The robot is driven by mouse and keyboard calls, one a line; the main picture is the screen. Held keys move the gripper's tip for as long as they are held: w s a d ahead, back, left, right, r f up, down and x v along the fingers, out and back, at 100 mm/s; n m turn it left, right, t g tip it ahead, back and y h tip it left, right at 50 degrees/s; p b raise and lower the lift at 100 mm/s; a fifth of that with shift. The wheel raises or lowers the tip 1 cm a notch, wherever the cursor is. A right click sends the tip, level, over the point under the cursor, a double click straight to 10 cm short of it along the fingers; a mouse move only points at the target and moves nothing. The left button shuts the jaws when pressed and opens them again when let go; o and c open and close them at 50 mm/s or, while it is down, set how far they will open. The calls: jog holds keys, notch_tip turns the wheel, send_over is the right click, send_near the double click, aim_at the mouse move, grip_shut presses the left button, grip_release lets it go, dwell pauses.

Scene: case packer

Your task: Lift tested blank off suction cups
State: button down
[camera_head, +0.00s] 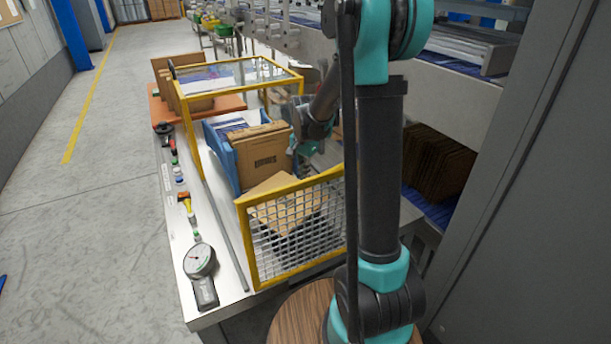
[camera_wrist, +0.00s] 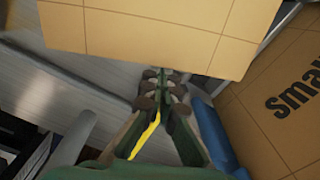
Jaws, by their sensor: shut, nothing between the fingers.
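A flat tan cardboard blank (camera_head: 284,200) lies tilted inside the yellow guard, partly behind its front mesh. In the wrist view a creased cardboard blank (camera_wrist: 150,30) fills the top, its near edge close to my fingertips. I cannot tell whether they touch. My gripper (camera_wrist: 163,80) is shut and holds nothing. In the head view my gripper (camera_head: 305,150) is small and partly hidden, beside the upright cardboard. I cannot make out any suction cups; the blank or my arm may hide them.
A blue holder (camera_head: 222,158) carries upright cardboard (camera_head: 262,160); printed cardboard (camera_wrist: 280,100) stands close at right in the wrist view. The yellow guard frame (camera_head: 248,250) encloses this area.

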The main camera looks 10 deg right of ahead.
jog(key=shift+s+a, duration=0.95)
jog(key=shift+a, duration=0.25)
jog(key=shift+w+d, duration=0.1)
